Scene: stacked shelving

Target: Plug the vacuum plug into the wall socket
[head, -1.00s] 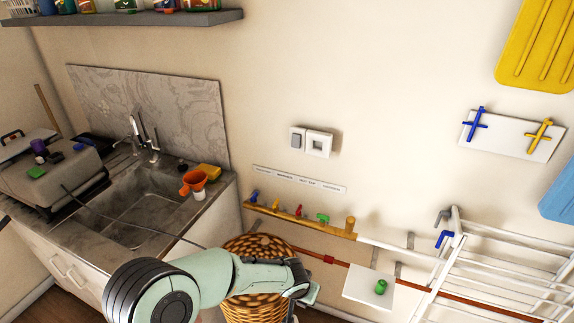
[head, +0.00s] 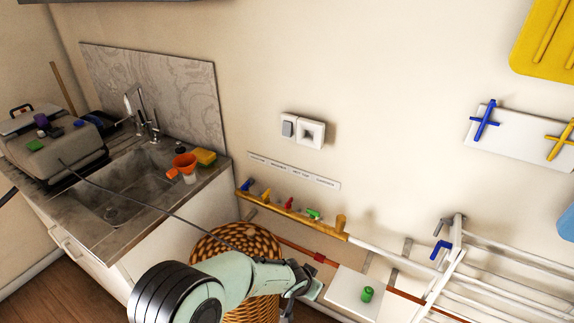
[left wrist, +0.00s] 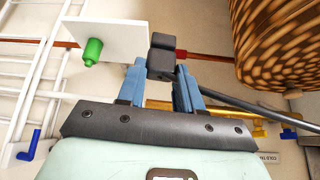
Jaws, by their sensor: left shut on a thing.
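The wall socket (head: 311,133) is a white square plate with a dark recess, on the wall beside a switch (head: 287,127). My left gripper (head: 308,285) is low in the head view, in front of the wall and well below the socket. In the left wrist view, its blue fingers (left wrist: 158,85) are shut on the black plug (left wrist: 161,56), which sticks out beyond the fingertips. The dark cable (left wrist: 235,103) runs off to the right there. In the head view the cable (head: 150,203) stretches from the grey vacuum (head: 60,145) on the counter towards the gripper. My right gripper is out of view.
A wicker basket (head: 235,240) stands beside my left arm. A rail with coloured taps (head: 290,213), a white panel with a green knob (head: 345,290) and a drying rack (head: 500,270) line the lower wall. The wall around the socket is clear.

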